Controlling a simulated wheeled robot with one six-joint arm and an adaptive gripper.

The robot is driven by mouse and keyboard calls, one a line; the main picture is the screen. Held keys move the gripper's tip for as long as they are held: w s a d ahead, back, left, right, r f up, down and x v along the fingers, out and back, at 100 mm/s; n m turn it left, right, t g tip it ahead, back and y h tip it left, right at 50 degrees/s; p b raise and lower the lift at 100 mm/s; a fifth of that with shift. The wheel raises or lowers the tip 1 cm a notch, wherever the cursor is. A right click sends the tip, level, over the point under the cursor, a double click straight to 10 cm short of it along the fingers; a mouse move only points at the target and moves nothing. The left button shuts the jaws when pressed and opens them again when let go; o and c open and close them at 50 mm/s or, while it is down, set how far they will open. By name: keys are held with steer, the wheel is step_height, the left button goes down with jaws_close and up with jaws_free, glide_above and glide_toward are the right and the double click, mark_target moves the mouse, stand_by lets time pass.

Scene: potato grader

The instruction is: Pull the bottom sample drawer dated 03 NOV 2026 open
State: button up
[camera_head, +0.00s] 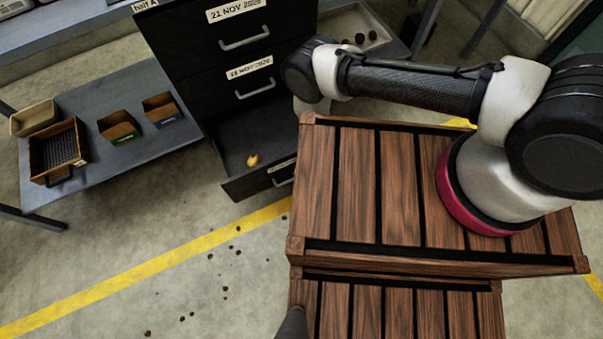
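A black drawer cabinet (225,75) stands at top centre. Its upper drawer is labelled 21 NOV 2026 and has a grey bar handle (245,43). The middle drawer's label (249,67) is partly unclear; its handle (255,88) is visible. Both look shut. The bottom drawer (245,185) stands pulled out, with a yellow potato-like item (254,160) inside. Its label (284,165) is mostly hidden and its date cannot be read; part of its handle (283,182) shows. My arm reaches left to the cabinet's right side. My gripper is hidden below the wrist, behind the wooden slats.
Wooden slatted crates (345,190) fill the right foreground, close to the drawer's right side. A low grey shelf (120,165) at left holds small trays and a wire-bottomed box (60,150). Dark crumbs dot the floor around a yellow line (150,264). The floor in front is otherwise free.

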steer(key=shift+o, duration=0.8)
steer(key=shift+r, duration=0.2)
steer(key=v, duration=1.1)
steer(key=shift+d+r, duration=0.2)
steer(key=shift+r, duration=0.05)
